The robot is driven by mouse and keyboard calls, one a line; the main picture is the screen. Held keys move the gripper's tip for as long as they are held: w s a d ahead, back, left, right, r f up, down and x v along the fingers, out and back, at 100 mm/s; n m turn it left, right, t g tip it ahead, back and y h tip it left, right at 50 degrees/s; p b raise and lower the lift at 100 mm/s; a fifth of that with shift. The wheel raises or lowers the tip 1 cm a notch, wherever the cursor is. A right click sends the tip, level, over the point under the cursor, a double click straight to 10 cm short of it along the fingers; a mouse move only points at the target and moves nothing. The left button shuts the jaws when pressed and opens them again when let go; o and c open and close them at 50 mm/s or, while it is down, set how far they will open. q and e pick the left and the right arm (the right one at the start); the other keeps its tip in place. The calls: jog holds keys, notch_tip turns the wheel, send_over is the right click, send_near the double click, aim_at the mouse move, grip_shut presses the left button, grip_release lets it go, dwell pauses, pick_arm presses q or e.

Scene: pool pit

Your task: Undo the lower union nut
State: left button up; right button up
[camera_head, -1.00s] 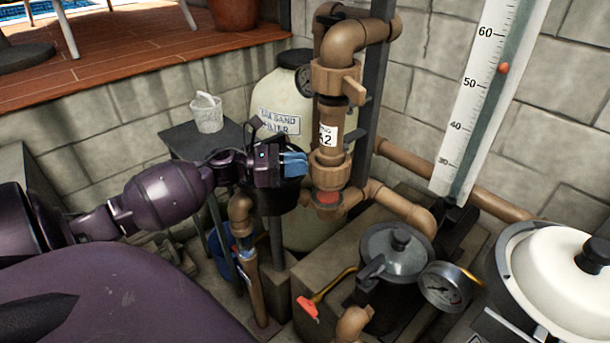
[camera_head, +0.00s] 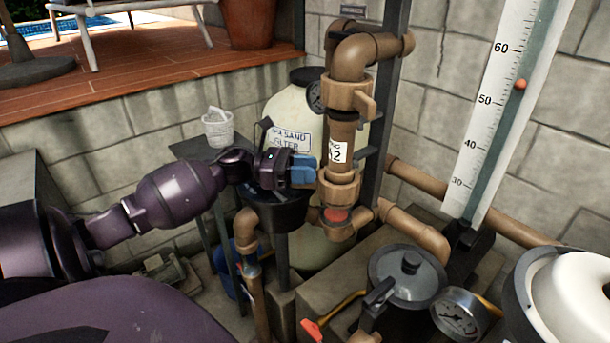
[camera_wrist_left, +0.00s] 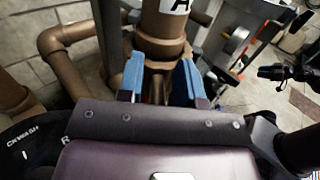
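The lower union nut (camera_head: 338,188) is a brown collar on the upright pipe, below the pipe's white label (camera_head: 337,152). It also shows in the left wrist view (camera_wrist_left: 163,48). My left gripper (camera_head: 304,170) has blue fingers and is at the left side of the nut, near its upper edge. In the left wrist view the fingers (camera_wrist_left: 160,78) are apart, with brown pipework seen between them. I cannot tell whether they touch the nut. A dark device (camera_wrist_left: 285,73) at the right edge of that view may be my right gripper; its fingers are unclear.
The upper union nut (camera_head: 348,97) has a lug on its right. The sand filter tank (camera_head: 290,105) and a dark post (camera_head: 377,105) stand behind the pipe. A lidded pump pot (camera_head: 407,275) and a gauge (camera_head: 460,314) are at front right.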

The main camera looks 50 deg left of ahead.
pick_arm(q)
jog(key=shift+o, duration=0.5)
jog(key=shift+f, duration=0.45)
jog(key=shift+s+a, duration=0.2)
jog(key=shift+a, duration=0.05)
jog(key=v, duration=1)
jog(key=shift+s, duration=0.1)
